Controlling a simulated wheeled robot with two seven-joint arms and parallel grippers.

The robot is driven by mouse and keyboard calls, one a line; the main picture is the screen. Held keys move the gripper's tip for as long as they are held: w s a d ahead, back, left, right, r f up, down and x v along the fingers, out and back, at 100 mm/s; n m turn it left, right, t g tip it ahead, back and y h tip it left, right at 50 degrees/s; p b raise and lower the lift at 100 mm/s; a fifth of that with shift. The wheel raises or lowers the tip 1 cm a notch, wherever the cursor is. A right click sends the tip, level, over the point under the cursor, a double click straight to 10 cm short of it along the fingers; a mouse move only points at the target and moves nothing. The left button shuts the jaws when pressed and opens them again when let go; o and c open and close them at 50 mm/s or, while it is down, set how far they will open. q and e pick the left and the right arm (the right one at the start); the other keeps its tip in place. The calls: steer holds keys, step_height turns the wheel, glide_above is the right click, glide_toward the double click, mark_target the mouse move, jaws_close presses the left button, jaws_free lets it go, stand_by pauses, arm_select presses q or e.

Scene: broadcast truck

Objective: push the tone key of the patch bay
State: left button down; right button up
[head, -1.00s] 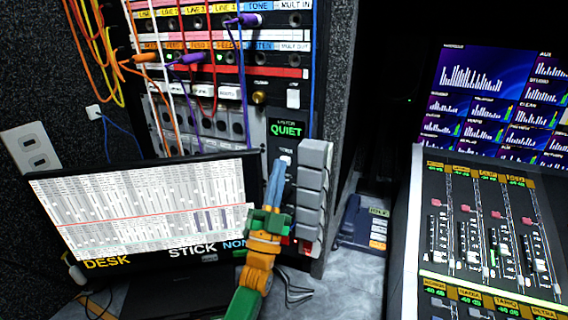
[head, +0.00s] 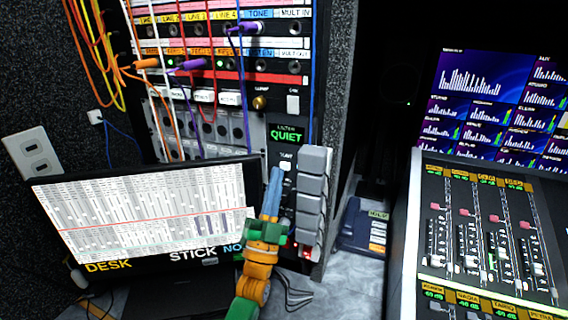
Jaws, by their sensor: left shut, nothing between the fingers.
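The patch bay (head: 240,125) stands at the back, with rows of jacks, coloured cords and a green "QUIET" display (head: 286,136) at its lower right. Below that display is a small white key (head: 286,166) under a small label that is too blurred to read surely. My left gripper (head: 276,172) is shut and empty, its blue fingers pointing up at the panel. Its tips show just below and left of the white key; I cannot tell whether they touch it. My right gripper is not in view.
A column of grey blocks (head: 313,200) stands close right of my left gripper. A monitor (head: 150,210) stands at the left. Cords hang in front of the jacks. A fader desk (head: 490,230) is at the right, and a small blue device (head: 361,228) sits between.

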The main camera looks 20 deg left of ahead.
arm_select(q)
steer(key=s+p, duration=0.3)
steer(key=s, duration=0.2)
steer(key=shift+d, duration=0.15)
stand_by(0.7)
